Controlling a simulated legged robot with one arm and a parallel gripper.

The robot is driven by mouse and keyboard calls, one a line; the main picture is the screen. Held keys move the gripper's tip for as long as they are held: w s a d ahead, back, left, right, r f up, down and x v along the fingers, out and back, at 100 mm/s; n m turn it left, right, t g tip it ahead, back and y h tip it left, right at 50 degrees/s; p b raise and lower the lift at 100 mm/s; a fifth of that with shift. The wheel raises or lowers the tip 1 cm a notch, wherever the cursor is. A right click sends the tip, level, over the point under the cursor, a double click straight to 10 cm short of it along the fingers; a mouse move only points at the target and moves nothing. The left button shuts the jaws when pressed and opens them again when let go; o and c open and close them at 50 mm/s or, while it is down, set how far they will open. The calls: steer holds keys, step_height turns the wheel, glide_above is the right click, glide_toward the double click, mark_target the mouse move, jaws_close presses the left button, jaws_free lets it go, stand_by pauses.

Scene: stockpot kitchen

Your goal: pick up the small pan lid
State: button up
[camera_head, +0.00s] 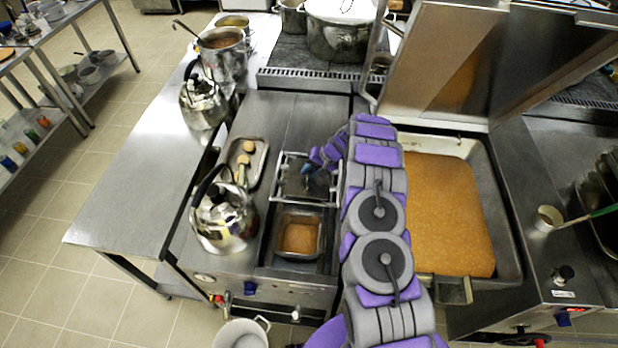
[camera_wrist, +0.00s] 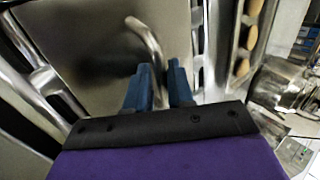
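The small pan lid (camera_head: 303,183) is a flat, square metal plate with a bent rod handle. It lies over a square opening in the middle counter. In the wrist view the lid (camera_wrist: 85,50) fills the upper left, and its curved handle (camera_wrist: 148,38) runs down toward my fingertips. My gripper (camera_wrist: 161,64) has two blue fingers with a narrow gap between them, and the handle's lower end is at that gap. Whether the fingers press on the handle cannot be told. In the head view my gripper (camera_head: 308,171) is low over the lid, partly hidden by my arm.
An open square pan (camera_head: 300,236) of orange-brown food sits in front of the lid. A kettle (camera_head: 223,215) and a tray (camera_head: 243,163) with round items stand left. A large food-filled pan (camera_head: 508,250) with a raised cover (camera_head: 480,65) is right. The left counter (camera_head: 125,205) has free room.

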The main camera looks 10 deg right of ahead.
steer(key=shift+a+f, duration=0.15)
steer(key=shift+a, duration=0.05)
steer(key=shift+c, duration=0.2)
jaws_close()
steer(key=shift+r, duration=0.2)
